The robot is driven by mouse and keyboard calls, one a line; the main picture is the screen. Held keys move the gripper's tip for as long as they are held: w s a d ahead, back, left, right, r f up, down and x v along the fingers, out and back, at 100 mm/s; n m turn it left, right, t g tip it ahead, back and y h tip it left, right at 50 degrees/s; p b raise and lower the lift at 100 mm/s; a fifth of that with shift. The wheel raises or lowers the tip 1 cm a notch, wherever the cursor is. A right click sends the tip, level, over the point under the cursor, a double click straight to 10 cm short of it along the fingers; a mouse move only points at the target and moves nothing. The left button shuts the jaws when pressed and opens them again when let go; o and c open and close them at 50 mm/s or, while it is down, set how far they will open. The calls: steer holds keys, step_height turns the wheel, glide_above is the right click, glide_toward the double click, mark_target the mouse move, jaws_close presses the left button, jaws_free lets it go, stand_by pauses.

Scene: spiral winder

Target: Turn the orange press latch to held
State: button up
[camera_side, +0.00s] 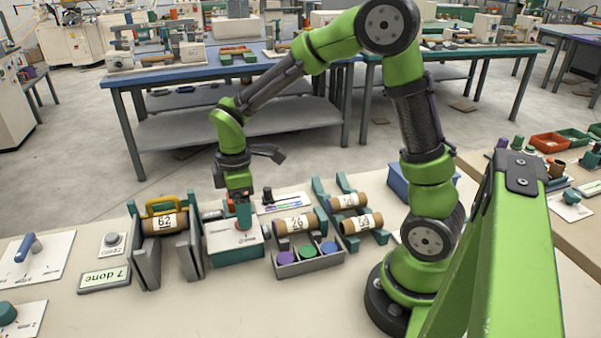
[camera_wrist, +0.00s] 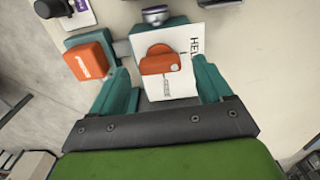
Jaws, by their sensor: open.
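The orange press latch (camera_wrist: 158,62) sits on a white labelled plate (camera_wrist: 172,88) in the wrist view. It lies roughly crosswise in that picture, with a pale dot near its right end. Large letters beginning "HEL" run along the plate's right side, the rest hidden by a finger. My gripper (camera_wrist: 163,76) is open, its teal fingers on either side of the latch with visible gaps. In the side view my gripper (camera_side: 242,218) points down over the white-topped teal box (camera_side: 234,256). The latch is mostly hidden there by the fingers.
Another orange block (camera_wrist: 90,60) stands close left in the wrist view.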

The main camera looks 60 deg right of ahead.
step_height(320, 180, up, 16)
steer(key=shift+f, duration=0.25)
steer(key=s+a+f+m+t+y, duration=0.1)
steer(key=s+m+t+y, duration=0.1)
steer(key=s+m+t, duration=0.5)
steer(key=s+m, duration=0.6)
steer(key=shift+s+a, duration=0.25)
steer(key=shift+s, duration=0.1)
stand_by(0.6)
